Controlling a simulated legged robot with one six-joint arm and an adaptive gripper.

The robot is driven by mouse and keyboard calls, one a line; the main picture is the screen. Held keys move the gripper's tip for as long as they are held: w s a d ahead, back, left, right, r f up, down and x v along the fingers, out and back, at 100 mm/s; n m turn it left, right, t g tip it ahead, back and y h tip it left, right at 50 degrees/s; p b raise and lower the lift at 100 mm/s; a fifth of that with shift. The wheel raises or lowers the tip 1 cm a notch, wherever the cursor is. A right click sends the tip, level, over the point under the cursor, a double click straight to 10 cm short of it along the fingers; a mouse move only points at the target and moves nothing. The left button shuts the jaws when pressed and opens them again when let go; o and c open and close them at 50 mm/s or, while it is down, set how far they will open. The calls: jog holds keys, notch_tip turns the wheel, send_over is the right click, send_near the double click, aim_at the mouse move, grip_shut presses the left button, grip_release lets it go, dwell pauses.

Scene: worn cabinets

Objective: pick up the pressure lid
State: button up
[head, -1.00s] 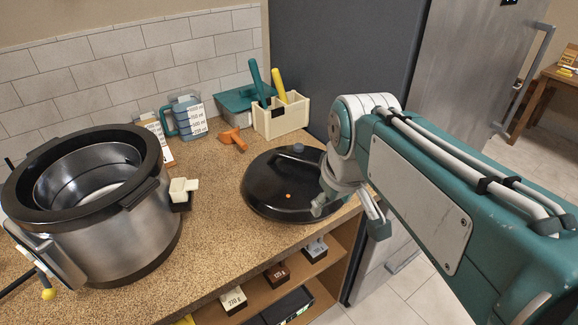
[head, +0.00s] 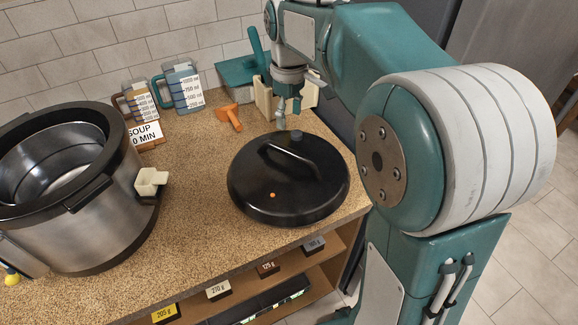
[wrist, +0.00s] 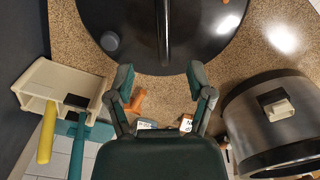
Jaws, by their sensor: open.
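The pressure lid (head: 300,205) is a round black lid lying flat on the speckled counter, with a raised bar handle (head: 291,161), a grey knob and a small orange dot. In the wrist view the lid (wrist: 215,45) fills the top, its handle (wrist: 163,35) running up and down at the middle. My gripper (head: 281,112) is above the counter at the lid's far edge, by the grey knob. In the wrist view my gripper (wrist: 163,78) is open and empty, its fingers spread either side of the handle's line. It appears apart from the handle.
A steel pot (head: 105,215) with a black rim stands open at the left. Counter between pot and lid is clear. Labelled blocks sit on the shelf below.

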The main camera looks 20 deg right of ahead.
aim_at(288, 149)
jog(key=f, duration=0.5)
jog(key=shift+s+a+f, duration=0.1)
jog(key=shift+a+f, duration=0.15)
jog(key=shift+a, duration=0.05)
jog(key=shift+d+f, duration=0.1)
jog(key=shift+f, duration=2.35)
jog(key=shift+f, duration=0.25)
grip_shut()
